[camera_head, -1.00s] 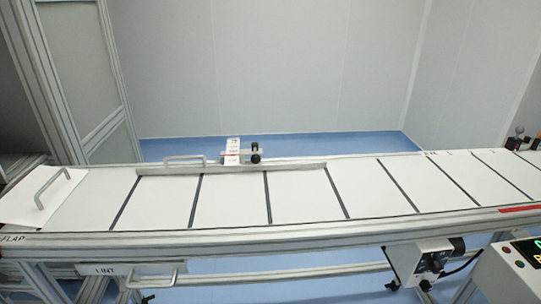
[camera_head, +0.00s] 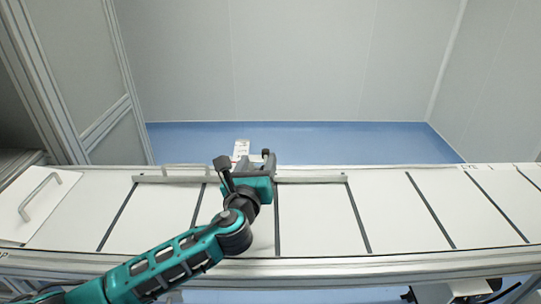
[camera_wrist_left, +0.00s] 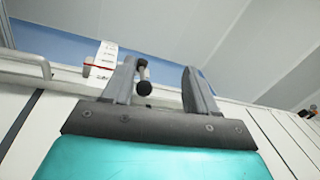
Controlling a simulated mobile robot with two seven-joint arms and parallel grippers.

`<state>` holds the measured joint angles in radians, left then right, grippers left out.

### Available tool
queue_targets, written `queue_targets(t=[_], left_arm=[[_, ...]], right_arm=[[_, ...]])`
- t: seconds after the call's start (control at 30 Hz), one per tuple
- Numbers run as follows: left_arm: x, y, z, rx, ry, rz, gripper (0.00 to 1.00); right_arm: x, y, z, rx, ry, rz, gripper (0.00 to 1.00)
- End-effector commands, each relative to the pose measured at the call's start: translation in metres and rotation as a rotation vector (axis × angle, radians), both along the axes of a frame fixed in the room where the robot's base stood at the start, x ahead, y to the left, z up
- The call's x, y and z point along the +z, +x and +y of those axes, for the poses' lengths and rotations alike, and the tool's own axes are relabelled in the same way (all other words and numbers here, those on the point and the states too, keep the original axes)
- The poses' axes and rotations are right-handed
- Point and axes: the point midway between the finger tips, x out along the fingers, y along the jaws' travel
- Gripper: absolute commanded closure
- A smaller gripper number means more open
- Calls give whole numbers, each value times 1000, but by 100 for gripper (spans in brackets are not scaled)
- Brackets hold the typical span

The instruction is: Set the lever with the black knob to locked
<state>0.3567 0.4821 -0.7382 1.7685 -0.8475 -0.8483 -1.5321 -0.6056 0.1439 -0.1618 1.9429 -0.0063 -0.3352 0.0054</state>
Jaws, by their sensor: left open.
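The lever's black knob (camera_wrist_left: 144,88) shows in the left wrist view on a short, pale rod, with a smaller dark end above it. A white label plate (camera_wrist_left: 107,52) with red marks stands just left of it, and it also shows in the head view (camera_head: 241,149). My left gripper (camera_head: 258,158) is open over the far edge of the conveyor. In the left wrist view, the knob appears between the two fingers (camera_wrist_left: 159,65), nearer the left one, with no grip on it. In the head view, my gripper hides most of the lever. The label's wording is too small to read.
A white panelled conveyor bed (camera_head: 315,215) spans the view. A rail (camera_head: 315,178) runs along its far side. A metal handle (camera_head: 40,196) sits on the left flap, and another handle (camera_wrist_left: 28,62) is left of the lever. Blue floor lies beyond.

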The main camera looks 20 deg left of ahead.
Motion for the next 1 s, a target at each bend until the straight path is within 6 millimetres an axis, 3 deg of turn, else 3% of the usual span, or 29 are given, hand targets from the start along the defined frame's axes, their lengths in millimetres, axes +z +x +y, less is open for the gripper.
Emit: queue_targets(t=[0.27, 0.6, 0.63, 0.8, 1.0], left_arm=[[-14, 2, 0, -5, 34, -4, 42], [-88, 2, 0, -5, 32, -2, 42], [-79, 12, 1, -5, 31, -11, 42], [-79, 44, 3, -5, 31, -9, 42], [-79, 68, 5, -5, 30, -8, 42]], right_arm=[[-6, -9, 0, -1, -1, 21, 62], [-31, -12, 0, 0, -1, 29, 62], [-28, -12, 0, 0, -1, 30, 62], [-31, -12, 0, 0, -1, 30, 62], [-33, -10, 0, 1, 0, 24, 62]])
